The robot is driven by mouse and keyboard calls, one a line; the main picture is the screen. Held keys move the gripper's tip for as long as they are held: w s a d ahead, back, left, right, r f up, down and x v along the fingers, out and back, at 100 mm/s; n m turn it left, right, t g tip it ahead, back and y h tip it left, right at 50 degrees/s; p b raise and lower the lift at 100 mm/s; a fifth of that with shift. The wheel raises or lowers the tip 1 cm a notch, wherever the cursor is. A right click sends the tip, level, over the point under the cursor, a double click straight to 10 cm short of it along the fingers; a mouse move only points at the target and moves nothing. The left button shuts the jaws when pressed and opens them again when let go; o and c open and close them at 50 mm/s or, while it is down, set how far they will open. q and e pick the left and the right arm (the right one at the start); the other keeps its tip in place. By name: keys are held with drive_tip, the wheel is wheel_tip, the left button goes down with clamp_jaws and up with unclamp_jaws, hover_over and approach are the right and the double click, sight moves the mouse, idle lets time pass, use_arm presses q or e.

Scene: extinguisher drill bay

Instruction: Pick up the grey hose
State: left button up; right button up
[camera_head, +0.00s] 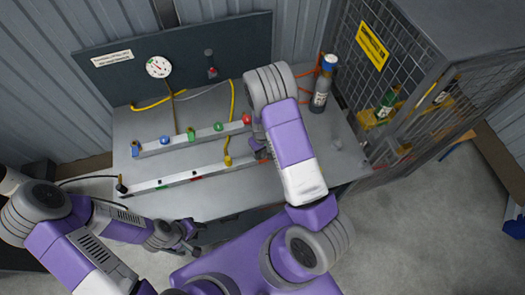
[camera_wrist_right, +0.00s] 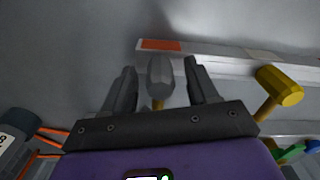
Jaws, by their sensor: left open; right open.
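A grey hose end (camera_wrist_right: 160,76), a faceted grey fitting with a yellowish part below it, stands by an orange-red mark on the metal rail (camera_wrist_right: 228,60) in the right wrist view. My right gripper (camera_wrist_right: 161,68) is open, with one finger on each side of this fitting; I cannot tell whether they touch it. In the head view my right arm hides most of this spot. A thin grey line of hose (camera_head: 208,90) lies at the back of the bench. My left gripper (camera_head: 192,238) is open and empty at the bench's front edge.
A yellow fitting (camera_wrist_right: 280,86) stands on the same rail, and its yellow hose (camera_head: 232,100) runs to the back. A rear rail (camera_head: 178,142) holds several coloured fittings. A dark bottle with a blue cap (camera_head: 322,85) and a mesh cage (camera_head: 385,75) stand at right.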

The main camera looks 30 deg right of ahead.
clamp_jaws()
drive_tip(key=shift+r, duration=0.15)
wheel_tip(320, 180, up, 10)
drive_tip(key=shift+f+p, duration=0.1)
drive_tip(key=shift+p, duration=0.25)
idle(0.4)
